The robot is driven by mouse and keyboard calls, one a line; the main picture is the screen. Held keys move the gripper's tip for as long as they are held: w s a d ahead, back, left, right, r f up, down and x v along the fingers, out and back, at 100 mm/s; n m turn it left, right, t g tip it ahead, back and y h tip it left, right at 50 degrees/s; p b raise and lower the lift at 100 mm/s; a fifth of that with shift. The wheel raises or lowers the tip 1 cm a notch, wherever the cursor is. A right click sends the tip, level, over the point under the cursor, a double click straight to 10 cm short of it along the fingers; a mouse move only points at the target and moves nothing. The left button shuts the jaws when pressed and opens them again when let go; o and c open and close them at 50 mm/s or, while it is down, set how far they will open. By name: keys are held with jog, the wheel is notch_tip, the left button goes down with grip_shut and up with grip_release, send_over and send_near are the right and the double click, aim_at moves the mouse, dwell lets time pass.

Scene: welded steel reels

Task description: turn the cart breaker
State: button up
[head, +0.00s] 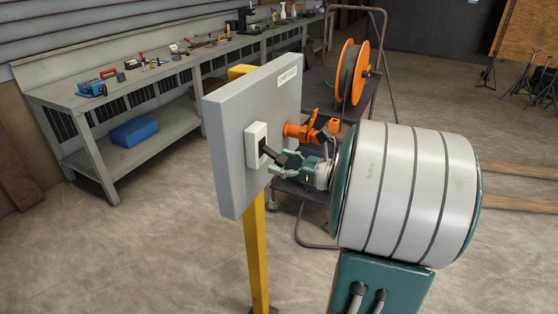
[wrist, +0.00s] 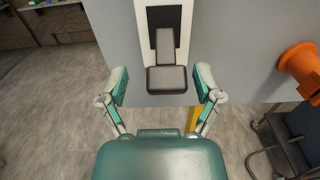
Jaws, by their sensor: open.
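The cart breaker (head: 257,145) is a white box with a dark lever, mounted on a grey panel (head: 227,140) with a label at its top right. In the wrist view the breaker's dark lever (wrist: 166,78) sticks out toward me, its wide end low in front of the black slot. My gripper (head: 272,168) is at the lever in the head view. In the wrist view my gripper (wrist: 162,88) is open, one green finger on each side of the lever's end, with gaps on both sides. Whether the fingers reach past the lever end in depth is hard to tell.
An orange socket (head: 300,131) sticks out of the panel right of the breaker; it also shows in the wrist view (wrist: 300,70). A cart with an orange reel (head: 350,75) stands behind. A yellow post (head: 255,255) carries the panel. A workbench (head: 170,75) with tools stands back left.

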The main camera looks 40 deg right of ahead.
aim_at(271, 151)
jog(key=shift+w, duration=0.25)
jog(key=shift+d+f, duration=0.1)
jog(key=shift+d, duration=0.35)
jog(key=shift+a, duration=0.25)
grip_shut()
jog(key=shift+r, duration=0.2)
jog(key=shift+s+d+r+g+h, duration=0.15)
jog(key=shift+r+g+h, duration=0.25)
jog(key=shift+g, duration=0.4)
jog(key=g, duration=0.1)
jog(key=r+g+h, duration=0.1)
jog(key=g, duration=0.1)
jog(key=shift+r, duration=0.3)
jog(key=shift+w+a+r+g+h, duration=0.15)
jog(key=shift+r+g+h, duration=0.35)
jog(key=shift+g, duration=0.6)
jog(key=shift+w+a+r+g+h, duration=0.1)
jog(key=shift+r+g+h, duration=0.35)
jog(key=shift+g, duration=0.65)
jog(key=shift+d, duration=0.1)
